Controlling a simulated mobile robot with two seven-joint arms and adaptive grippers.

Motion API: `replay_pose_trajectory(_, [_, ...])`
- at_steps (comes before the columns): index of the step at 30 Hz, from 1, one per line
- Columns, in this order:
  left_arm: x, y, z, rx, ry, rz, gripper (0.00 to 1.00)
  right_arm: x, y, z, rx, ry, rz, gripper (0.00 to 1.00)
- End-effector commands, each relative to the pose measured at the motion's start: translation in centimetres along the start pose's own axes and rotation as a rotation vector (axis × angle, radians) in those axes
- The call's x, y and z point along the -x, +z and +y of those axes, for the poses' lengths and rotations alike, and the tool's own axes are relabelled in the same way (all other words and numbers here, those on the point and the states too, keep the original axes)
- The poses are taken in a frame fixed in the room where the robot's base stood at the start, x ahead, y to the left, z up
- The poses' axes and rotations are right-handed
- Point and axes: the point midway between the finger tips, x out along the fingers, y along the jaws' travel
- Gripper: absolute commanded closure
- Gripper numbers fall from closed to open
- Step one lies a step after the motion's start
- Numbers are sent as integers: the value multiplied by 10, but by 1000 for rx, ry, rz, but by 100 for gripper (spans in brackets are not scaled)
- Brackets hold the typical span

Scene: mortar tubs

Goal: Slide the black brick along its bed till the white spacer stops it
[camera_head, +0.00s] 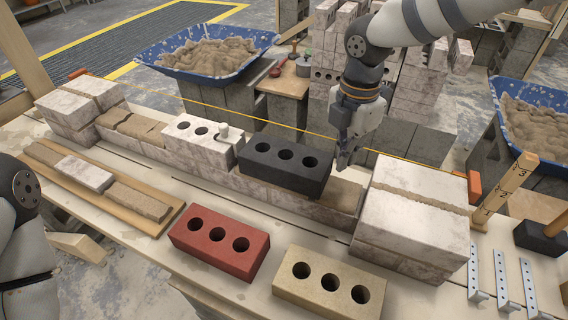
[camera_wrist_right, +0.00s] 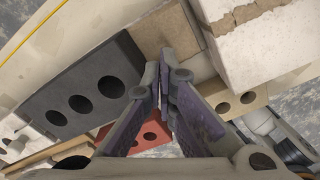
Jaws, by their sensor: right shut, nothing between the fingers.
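The black brick (camera_head: 283,170), with three holes, lies on the bed in the middle of the wall. A small white spacer (camera_head: 223,131) shows at the right end of the white holed brick (camera_head: 190,147), by the black brick's left end. I cannot tell whether spacer and black brick touch. My right gripper (camera_head: 344,160) is shut and empty, pointing down at the black brick's right end; contact is unclear. In the right wrist view the black brick (camera_wrist_right: 82,88) lies left of the shut fingers (camera_wrist_right: 166,62). Only my left arm shows at the left edge; its gripper is out of view.
A bare mortar bed (camera_head: 338,194) runs to the large pale block stack (camera_head: 412,225) at the right. A red brick (camera_head: 220,247) and a tan brick (camera_head: 328,284) lie in front. A yellow string (camera_head: 300,128) runs behind the wall. Blue mortar tubs (camera_head: 205,55) stand behind.

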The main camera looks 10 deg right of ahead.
Motion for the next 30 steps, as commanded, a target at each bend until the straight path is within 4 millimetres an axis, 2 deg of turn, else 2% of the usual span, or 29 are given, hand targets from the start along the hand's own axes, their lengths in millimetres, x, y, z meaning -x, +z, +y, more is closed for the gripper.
replay_pose_trajectory(8, [0,0,0,0,0,-1,60,0,0,0,0,0,0,100])
replay_pose_trajectory(30, [-7,4,0,0,-1,-20,60,-30,0,0,0,-2,0,100])
